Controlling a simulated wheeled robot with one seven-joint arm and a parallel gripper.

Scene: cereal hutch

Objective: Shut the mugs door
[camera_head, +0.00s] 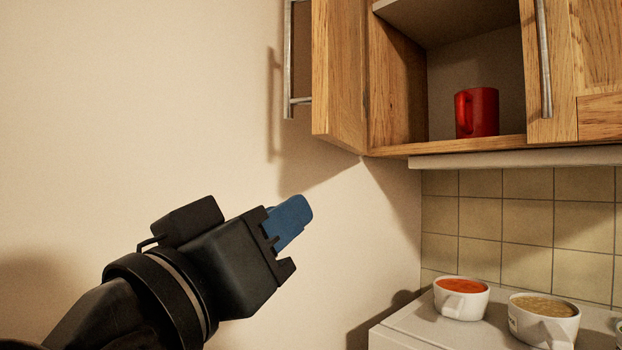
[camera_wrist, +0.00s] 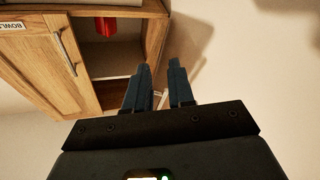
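The mugs door (camera_head: 340,75) is the wooden left door of the wall cabinet. It stands swung open, with its metal bar handle (camera_head: 289,55) on the outer side. A red mug (camera_head: 478,112) stands in the open compartment behind it; it also shows in the wrist view (camera_wrist: 107,27). My gripper (camera_head: 292,238) is below and left of the door, apart from it, pointing up to the right. In the wrist view its two dark blue fingers (camera_wrist: 162,88) are spread with nothing between them.
The adjoining cabinet door (camera_head: 560,70), with part of a "BOWLS" label (camera_wrist: 10,26) in the wrist view, is shut. Below, two white cups of food (camera_head: 461,298) (camera_head: 543,320) stand on a white surface (camera_head: 400,338). The wall left of the cabinet is bare.

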